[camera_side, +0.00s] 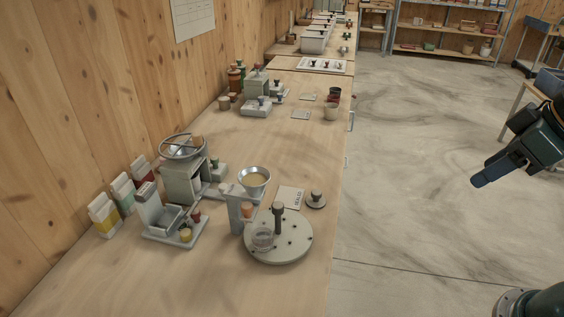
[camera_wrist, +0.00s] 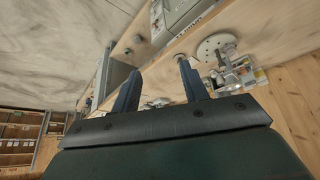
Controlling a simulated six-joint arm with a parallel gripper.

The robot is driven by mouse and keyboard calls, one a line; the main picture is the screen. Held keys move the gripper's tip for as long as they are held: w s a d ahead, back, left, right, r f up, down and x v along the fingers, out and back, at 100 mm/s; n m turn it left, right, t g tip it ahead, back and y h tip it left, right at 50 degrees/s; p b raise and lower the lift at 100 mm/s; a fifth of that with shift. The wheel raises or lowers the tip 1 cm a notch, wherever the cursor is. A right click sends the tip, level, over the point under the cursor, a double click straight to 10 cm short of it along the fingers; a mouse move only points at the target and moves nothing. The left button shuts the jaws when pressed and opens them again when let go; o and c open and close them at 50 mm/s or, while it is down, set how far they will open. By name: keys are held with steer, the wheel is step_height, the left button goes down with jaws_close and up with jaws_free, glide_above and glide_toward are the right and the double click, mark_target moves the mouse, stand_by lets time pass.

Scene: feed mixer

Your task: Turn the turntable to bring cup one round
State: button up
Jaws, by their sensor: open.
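The turntable (camera_side: 291,243) is a pale round disc with small dark holes, near the front of the bench in the side view. A dark upright post (camera_side: 278,217) stands on it. A clear cup (camera_side: 262,239) sits on its left part, close to the funnel stand. I cannot tell which number the cup has. My gripper (camera_side: 481,181) is at the right, over the floor and well apart from the bench. In the wrist view my gripper (camera_wrist: 158,88) shows two spread fingers with nothing between them. The turntable also shows there (camera_wrist: 217,46), beyond the fingers.
A stand with a metal funnel (camera_side: 254,178) rises at the turntable's back left. A knobbed disc (camera_side: 316,200) and a card (camera_side: 290,197) lie behind it. A grey machine (camera_side: 183,184) and several cartons (camera_side: 104,214) stand to the left. The bench's front right is clear.

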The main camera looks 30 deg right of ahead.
steer(key=w+a+f+n+g+y, duration=0.1)
steer(key=w+a+f+n+y, duration=0.45)
steer(key=w+a+n, duration=0.4)
steer(key=n+t+y, duration=0.1)
steer(key=t+y, duration=0.1)
steer(key=y, duration=0.4)
glide_toward(280, 204)
steer(key=shift+v, duration=1.8)
steer(key=shift+w+a, duration=0.1)
steer(key=shift+x, duration=6.85)
jaws_close()
